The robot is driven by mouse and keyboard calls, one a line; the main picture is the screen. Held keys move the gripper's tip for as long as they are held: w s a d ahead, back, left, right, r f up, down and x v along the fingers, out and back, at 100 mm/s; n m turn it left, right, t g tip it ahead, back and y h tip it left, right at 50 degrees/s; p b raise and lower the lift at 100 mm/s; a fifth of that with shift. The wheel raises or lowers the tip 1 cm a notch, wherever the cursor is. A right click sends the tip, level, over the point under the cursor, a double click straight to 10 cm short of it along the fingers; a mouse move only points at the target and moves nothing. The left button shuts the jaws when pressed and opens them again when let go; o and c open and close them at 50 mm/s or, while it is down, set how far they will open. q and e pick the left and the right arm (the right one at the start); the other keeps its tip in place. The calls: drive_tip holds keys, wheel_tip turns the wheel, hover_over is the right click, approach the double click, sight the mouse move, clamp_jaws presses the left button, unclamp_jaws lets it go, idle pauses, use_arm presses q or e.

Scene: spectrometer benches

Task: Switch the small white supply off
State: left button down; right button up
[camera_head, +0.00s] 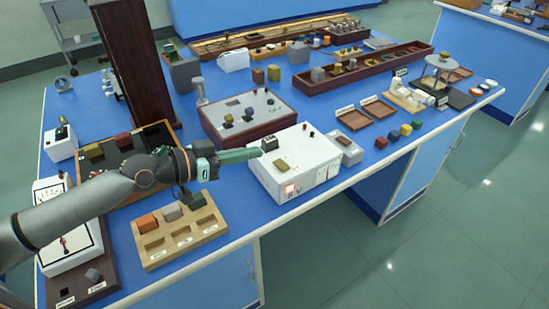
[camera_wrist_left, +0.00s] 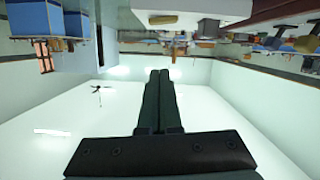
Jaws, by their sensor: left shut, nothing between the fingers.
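A white box marked like "8V" (camera_head: 318,172), seemingly the small white supply, stands at the bench's front edge in the head view. It has a black switch-like part (camera_head: 269,144) at its back left, a reddish square patch on its front and an olive block (camera_head: 280,163) on top. My left gripper (camera_head: 259,153) is shut and empty, its green fingers pointing right at the box's upper left edge; I cannot tell if they touch it. In the left wrist view the shut fingers (camera_wrist_left: 160,73) show below a white box (camera_wrist_left: 192,8). My right gripper is out of view.
A wooden tray with blocks (camera_head: 182,250) lies below my left arm. A grey-topped panel box (camera_head: 270,100) stands behind the supply, and a small grey box (camera_head: 348,152) stands close on its right. A tall dark wooden column (camera_head: 135,60) rises at back left.

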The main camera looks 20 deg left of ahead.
use_arm(q)
drive_tip(key=p, duration=0.2)
hover_over(275, 173)
drive_tip(key=shift+w+a+f, duration=0.1)
drive_tip(key=shift+w+f, duration=0.2)
drive_tip(key=shift+f, duration=0.35)
drive_tip(key=f, duration=0.1)
drive_tip(key=f+b, duration=0.1)
drive_tip(key=f, duration=0.1)
drive_tip(key=shift+s+f, duration=0.1)
drive_tip(key=shift+s, duration=0.15)
drive_tip(key=shift+f, duration=0.5)
